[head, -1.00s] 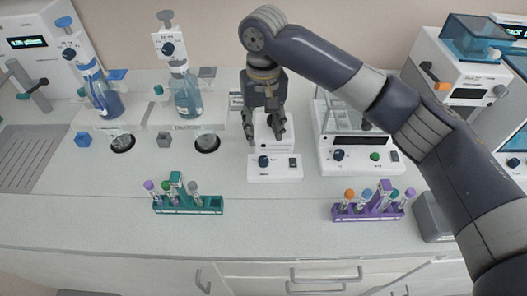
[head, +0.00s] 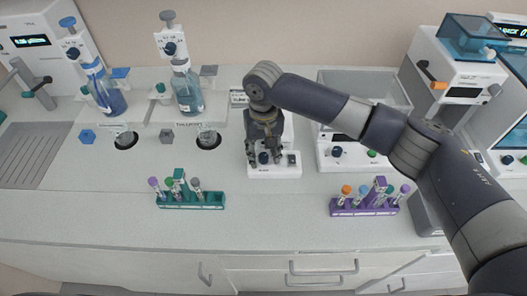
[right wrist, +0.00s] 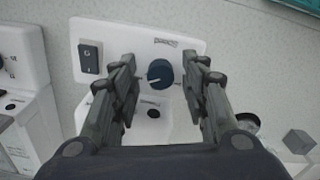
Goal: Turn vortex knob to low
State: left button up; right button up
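The vortex mixer (head: 276,172) is a small white device at the middle of the bench. Its dark blue knob (head: 263,158) sits on the front panel and shows clearly in the right wrist view (right wrist: 159,73). A black rocker switch (right wrist: 90,57) is beside the knob. My right gripper (head: 264,160) is over the mixer's front. In the right wrist view my right gripper (right wrist: 164,75) is open, with one finger on each side of the knob and gaps between them. Whether the fingertips reach the knob's depth I cannot tell. My left gripper is not in view.
A green tube rack (head: 190,200) stands front left of the mixer and a purple rack (head: 364,207) front right. A white device (head: 345,160) with knobs is close on the right. Dispenser bottles (head: 187,92) stand at the left.

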grip_shut()
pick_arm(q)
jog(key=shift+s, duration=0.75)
pick_arm(e)
jog(key=shift+r, duration=0.1)
